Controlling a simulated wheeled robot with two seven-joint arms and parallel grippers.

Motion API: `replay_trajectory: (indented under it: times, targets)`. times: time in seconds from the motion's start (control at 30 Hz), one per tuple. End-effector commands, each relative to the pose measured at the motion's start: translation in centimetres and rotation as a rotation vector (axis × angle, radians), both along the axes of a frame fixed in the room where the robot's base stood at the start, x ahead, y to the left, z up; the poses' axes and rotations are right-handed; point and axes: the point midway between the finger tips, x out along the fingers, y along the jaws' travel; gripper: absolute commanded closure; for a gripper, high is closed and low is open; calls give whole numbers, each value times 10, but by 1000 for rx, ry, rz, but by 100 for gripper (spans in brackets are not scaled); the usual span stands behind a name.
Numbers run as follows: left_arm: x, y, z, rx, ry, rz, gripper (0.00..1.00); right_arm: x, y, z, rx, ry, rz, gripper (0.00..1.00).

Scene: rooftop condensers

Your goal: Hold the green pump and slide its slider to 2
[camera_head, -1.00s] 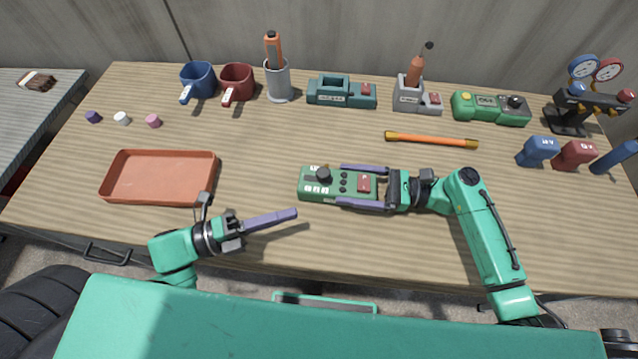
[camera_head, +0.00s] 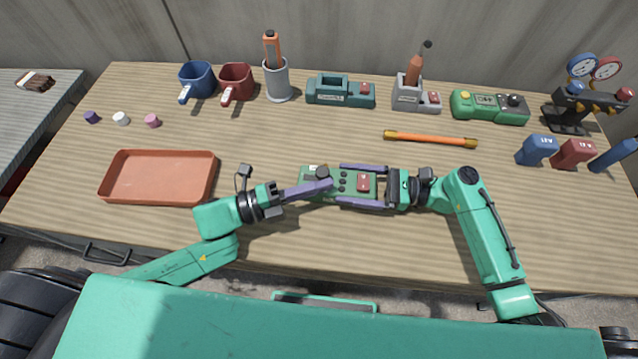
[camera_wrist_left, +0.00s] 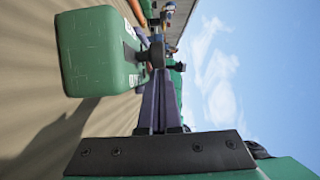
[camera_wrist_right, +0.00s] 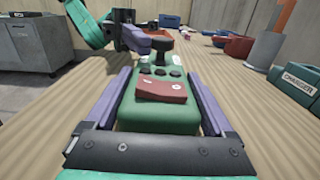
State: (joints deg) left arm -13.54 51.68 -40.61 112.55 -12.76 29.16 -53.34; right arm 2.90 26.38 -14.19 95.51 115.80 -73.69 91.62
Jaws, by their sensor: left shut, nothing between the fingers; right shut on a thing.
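The green pump (camera_head: 351,191) lies on the wooden table with a black slider knob (camera_head: 321,172) at its left end, buttons and a red switch (camera_head: 363,182). My right gripper (camera_head: 343,184) is shut on the pump, one finger along each long side, as the right wrist view also shows (camera_wrist_right: 160,118). My left gripper (camera_head: 328,185) is shut and empty, its fingertips over the pump's left end, close beside the knob. In the left wrist view the knob (camera_wrist_left: 157,54) is right at the fingertips; I cannot tell whether they touch. The scale numbers are unreadable.
An orange tray (camera_head: 157,178) lies left. An orange rod (camera_head: 430,139) lies behind the pump. Mugs (camera_head: 197,82), a teal charger (camera_head: 340,91), another green device (camera_head: 490,106) and a gauge set (camera_head: 580,95) stand along the back. The table's front middle is clear.

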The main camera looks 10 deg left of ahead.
Motion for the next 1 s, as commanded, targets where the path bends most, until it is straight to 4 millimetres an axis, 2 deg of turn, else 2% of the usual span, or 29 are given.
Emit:
replay_trajectory:
  times: [0.17,0.43,0.83,1.0]
  targets:
    - [0,1,0,0,-1,0,100,0,0,0,1,0,0,100]
    - [6,20,0,1,0,1,100,0,0,0,1,0,1,100]
    - [6,19,0,1,0,4,100,-2,1,0,2,0,7,100]
    - [-13,1,0,-4,4,1,100,-2,1,0,1,0,7,100]
